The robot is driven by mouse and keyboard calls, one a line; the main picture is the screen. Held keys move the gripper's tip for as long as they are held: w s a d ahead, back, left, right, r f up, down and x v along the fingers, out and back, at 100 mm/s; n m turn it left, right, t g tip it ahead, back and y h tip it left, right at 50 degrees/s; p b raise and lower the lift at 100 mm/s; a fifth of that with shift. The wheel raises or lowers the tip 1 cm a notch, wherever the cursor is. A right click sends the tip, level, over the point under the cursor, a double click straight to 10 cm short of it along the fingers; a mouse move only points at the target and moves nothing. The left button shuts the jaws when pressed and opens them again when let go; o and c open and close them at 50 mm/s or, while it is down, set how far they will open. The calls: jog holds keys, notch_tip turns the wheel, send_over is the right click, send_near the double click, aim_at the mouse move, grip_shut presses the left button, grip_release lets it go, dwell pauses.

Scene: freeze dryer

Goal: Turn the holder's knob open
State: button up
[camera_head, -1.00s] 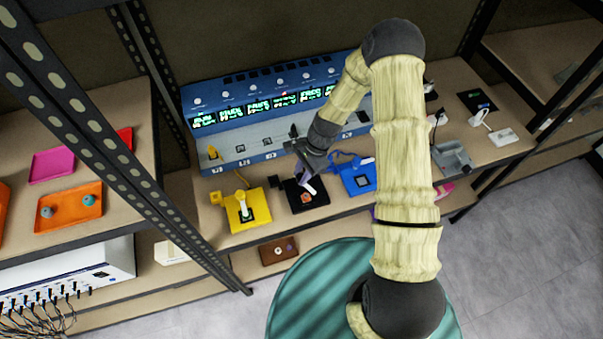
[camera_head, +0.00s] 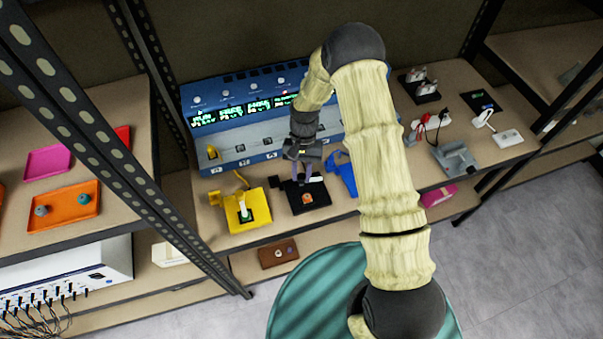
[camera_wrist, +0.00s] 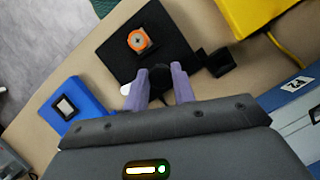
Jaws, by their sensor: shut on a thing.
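The black holder (camera_head: 318,190) lies on the shelf between a yellow and a blue one. A small orange piece with a pale centre (camera_head: 307,198) sits in its socket; it also shows in the wrist view (camera_wrist: 138,40). My gripper (camera_head: 302,180) points down at the holder's rear edge. In the wrist view its two purple fingers (camera_wrist: 160,76) are shut on a dark knob (camera_wrist: 157,83) at the edge of the black holder (camera_wrist: 112,58). A white tip (camera_wrist: 125,89) shows just left of the fingers. The knob's lower part is hidden.
The yellow holder (camera_head: 232,222) is close on the left, with a white lever upright. The blue holder (camera_head: 346,182) is close on the right, partly behind my arm. The blue-grey machine (camera_head: 228,158) with green displays stands right behind. Shelf uprights frame the left.

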jog(key=shift+n+h, duration=0.4)
jog(key=shift+n, duration=0.7)
jog(key=o, duration=1)
jog(key=b+v, duration=0.3)
jog(key=v, duration=1.4)
jog(key=shift+a+r, duration=0.15)
jog(key=shift+r, duration=0.1)
